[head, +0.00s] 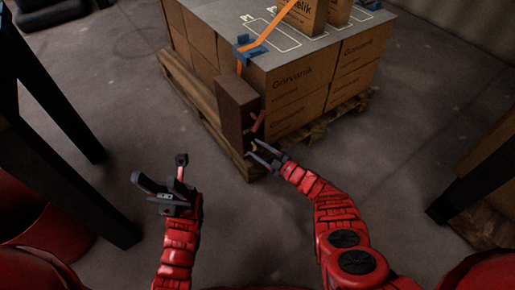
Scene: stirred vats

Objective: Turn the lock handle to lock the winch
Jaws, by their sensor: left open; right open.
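The winch looks to be the brown box-like unit (237,106) at the near corner of the loaded pallet. A small red handle (258,122) sticks up at its right side; I cannot tell whether it is the lock handle or how it is set. My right gripper (257,151) is open just below the red handle, close to the pallet corner; I cannot tell if it touches anything. My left gripper (160,170) is open and empty, left of the pallet and well apart from the winch.
Cardboard boxes (300,93) stand on a wooden pallet (328,120) under a grey sheet (285,45). An orange strap (266,36) runs over a blue corner piece (247,50). The floor between is clear.

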